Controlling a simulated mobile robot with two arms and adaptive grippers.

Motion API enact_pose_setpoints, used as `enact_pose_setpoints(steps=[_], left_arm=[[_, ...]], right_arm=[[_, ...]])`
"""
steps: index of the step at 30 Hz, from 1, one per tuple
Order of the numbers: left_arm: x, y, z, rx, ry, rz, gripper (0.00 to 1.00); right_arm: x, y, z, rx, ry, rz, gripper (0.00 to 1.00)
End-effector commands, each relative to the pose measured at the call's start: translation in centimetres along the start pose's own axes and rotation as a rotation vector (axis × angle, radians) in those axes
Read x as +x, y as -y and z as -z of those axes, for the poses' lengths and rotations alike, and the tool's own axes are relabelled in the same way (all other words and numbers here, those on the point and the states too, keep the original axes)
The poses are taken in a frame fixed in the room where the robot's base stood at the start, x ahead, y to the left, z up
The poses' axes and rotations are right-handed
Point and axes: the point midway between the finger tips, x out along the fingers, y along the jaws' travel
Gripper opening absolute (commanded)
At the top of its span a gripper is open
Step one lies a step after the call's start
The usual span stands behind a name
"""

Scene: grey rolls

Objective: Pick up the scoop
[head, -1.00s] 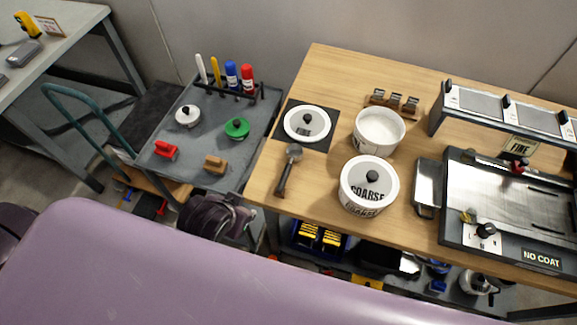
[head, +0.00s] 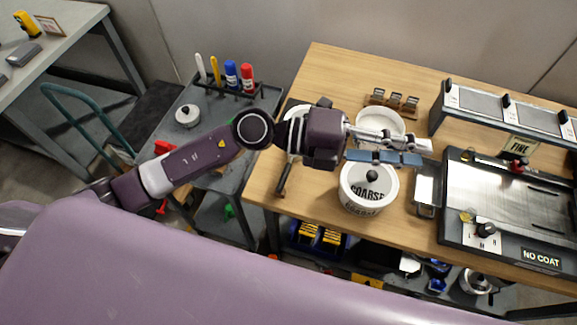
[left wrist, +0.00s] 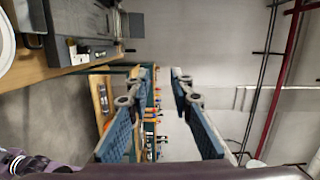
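The scoop lies on the wooden table near its left edge. Its dark handle (head: 283,180) shows in the head view, while its metal head is hidden behind my left wrist. My left gripper (head: 424,153) points right, above the table, over the area of the white bowl and the COARSE canister. Its two blue-padded fingers are apart with nothing between them, and the left wrist view shows the gap too. The gripper is well to the right of the scoop and not touching it. My right gripper is not in view.
A white COARSE canister (head: 366,188) and a white bowl (head: 380,124) stand under the gripper. A metal plate station (head: 500,200) is at the right. A small rack (head: 394,101) stands behind the bowl. A grey cart (head: 262,104) with markers adjoins the table's left side.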

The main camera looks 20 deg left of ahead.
Motion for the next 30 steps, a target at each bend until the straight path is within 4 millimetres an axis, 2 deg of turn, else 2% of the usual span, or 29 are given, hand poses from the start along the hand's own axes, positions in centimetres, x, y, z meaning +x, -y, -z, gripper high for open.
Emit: enact_pose_setpoints(steps=[1,2,3,5,6,8,9,10,12,15,18,21,26,30], left_arm=[[-0.5,-3.0,0.2,0.051,-0.051,-0.134,0.20],[-1.1,-5.0,0.3,0.073,-0.080,-0.216,0.20],[-2.1,-7.5,0.1,0.101,-0.112,-0.328,0.20],[-4.4,-11.2,-0.5,0.133,-0.148,-0.503,0.20],[-6.4,-13.5,-1.3,0.150,-0.161,-0.621,0.20],[-9.7,-16.3,-2.6,0.165,-0.170,-0.790,0.20],[-12.0,-17.8,-3.6,0.171,-0.168,-0.896,0.20],[-13.7,-18.7,-4.3,0.173,-0.164,-0.968,0.20],[-17.5,-20.1,-5.9,0.170,-0.147,-1.116,0.20],[-21.4,-21.1,-7.4,0.161,-0.122,-1.262,0.20],[-23.4,-21.4,-8.1,0.153,-0.107,-1.334,0.20],[-23.8,-22.1,-8.2,0.148,-0.105,-1.355,0.20],[-23.3,-23.8,-8.2,0.148,-0.106,-1.352,0.20],[-22.8,-25.3,-8.1,0.148,-0.108,-1.351,0.20]], right_arm=[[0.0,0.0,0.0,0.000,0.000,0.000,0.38],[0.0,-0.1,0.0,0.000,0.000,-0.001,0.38],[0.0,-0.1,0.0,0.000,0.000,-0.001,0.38],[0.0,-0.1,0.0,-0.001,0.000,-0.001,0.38],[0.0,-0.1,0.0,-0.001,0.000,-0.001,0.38],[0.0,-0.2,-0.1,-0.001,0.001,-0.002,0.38],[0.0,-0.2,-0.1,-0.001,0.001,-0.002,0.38],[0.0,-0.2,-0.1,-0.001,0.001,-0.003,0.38],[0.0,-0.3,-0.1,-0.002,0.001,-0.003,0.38],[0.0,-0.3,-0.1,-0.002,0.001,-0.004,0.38],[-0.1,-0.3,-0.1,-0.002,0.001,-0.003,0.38],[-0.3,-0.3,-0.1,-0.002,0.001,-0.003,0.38],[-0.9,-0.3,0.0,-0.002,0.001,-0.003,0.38],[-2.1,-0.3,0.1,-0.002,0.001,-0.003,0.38]])
